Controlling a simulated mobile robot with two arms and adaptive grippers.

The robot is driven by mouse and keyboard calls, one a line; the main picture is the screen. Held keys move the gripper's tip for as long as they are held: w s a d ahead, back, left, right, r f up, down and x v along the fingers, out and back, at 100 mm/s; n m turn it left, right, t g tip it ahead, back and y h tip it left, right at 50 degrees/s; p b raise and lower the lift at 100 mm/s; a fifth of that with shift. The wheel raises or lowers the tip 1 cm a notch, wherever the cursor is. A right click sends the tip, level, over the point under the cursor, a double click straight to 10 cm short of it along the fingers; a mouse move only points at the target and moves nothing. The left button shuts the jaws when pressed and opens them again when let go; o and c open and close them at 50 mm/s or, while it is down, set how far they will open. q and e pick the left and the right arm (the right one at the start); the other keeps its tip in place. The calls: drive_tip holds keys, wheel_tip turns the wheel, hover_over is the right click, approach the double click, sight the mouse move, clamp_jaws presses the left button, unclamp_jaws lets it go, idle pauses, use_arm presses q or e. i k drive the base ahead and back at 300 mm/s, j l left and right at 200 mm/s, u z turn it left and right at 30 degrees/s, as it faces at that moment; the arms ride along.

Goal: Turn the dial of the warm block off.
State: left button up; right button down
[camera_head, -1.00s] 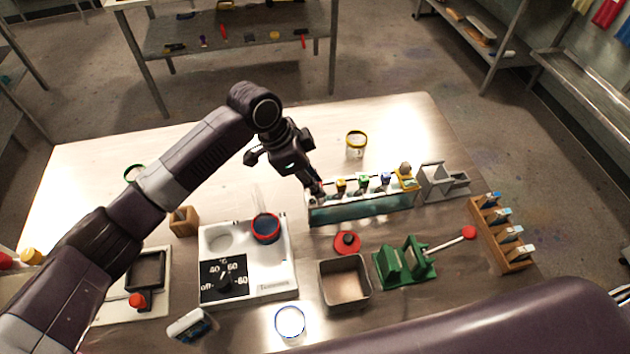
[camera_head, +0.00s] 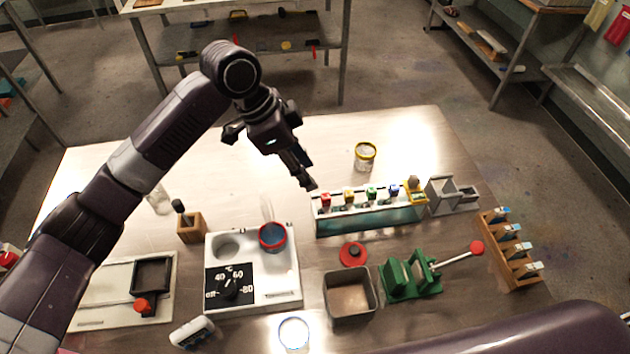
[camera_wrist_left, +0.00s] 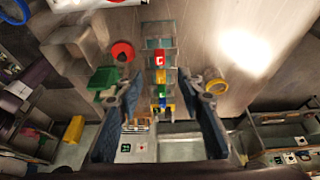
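The warm block (camera_head: 287,292) is a white unit on the table, below my left gripper in the head view. Its black dial (camera_head: 229,288) sits on a black plate marked off, 40, 60 and 80. The knob's exact setting is too small to tell. A red-rimmed pot with blue content (camera_head: 272,238) stands in its right well; the left well (camera_head: 228,249) looks empty. My left gripper (camera_head: 270,158) is raised above the table behind the block, apart from the dial. Its fingers stand apart with nothing between them in the left wrist view (camera_wrist_left: 165,92). My right gripper is out of view.
A rack of coloured-capped vials (camera_head: 370,215), a red lid (camera_head: 353,254), a metal tin (camera_head: 350,312) and a green press (camera_head: 412,276) stand right of the block. A wooden holder (camera_head: 191,229) and a white board (camera_head: 100,300) are left. A white-ringed jar (camera_head: 293,333) is in front.

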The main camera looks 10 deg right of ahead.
sight(226, 289)
drive_tip(key=k, duration=2)
